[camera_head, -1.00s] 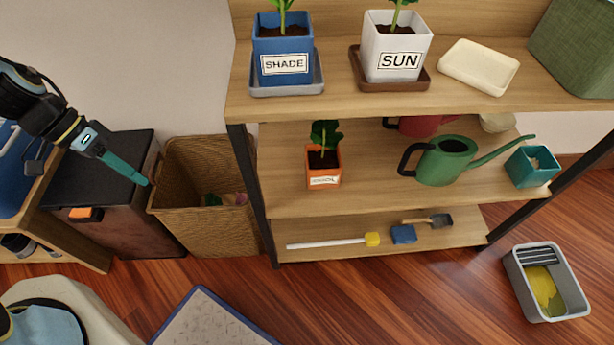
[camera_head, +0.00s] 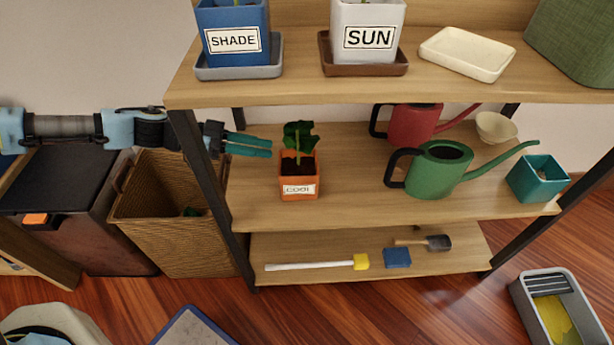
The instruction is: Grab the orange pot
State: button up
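The orange pot (camera_head: 299,180) stands upright on the middle shelf (camera_head: 350,210), towards its left end. It has a white label that seems to read "COOL" and holds dark soil and a green leafy plant (camera_head: 300,137). My gripper (camera_head: 270,146) reaches in from the left past the shelf's black front-left post. Its teal fingers point right, towards the plant, and end just left of it in the picture. The fingers show a narrow gap between them and hold nothing that I can see. I cannot tell the distance in depth between the fingertips and the pot.
A black post (camera_head: 205,170) stands close to my arm. The upper shelf (camera_head: 290,90) bears a blue pot (camera_head: 232,35) and a white pot (camera_head: 367,30). A green watering can (camera_head: 438,170) stands right of the orange pot. A wicker basket (camera_head: 175,240) stands below my arm.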

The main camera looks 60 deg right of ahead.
aim_at(298, 164)
jog(key=x, duration=0.9)
jog(key=shift+a, duration=0.1)
jog(key=shift+r, duration=0.1)
grip_shut()
dwell(1.2)
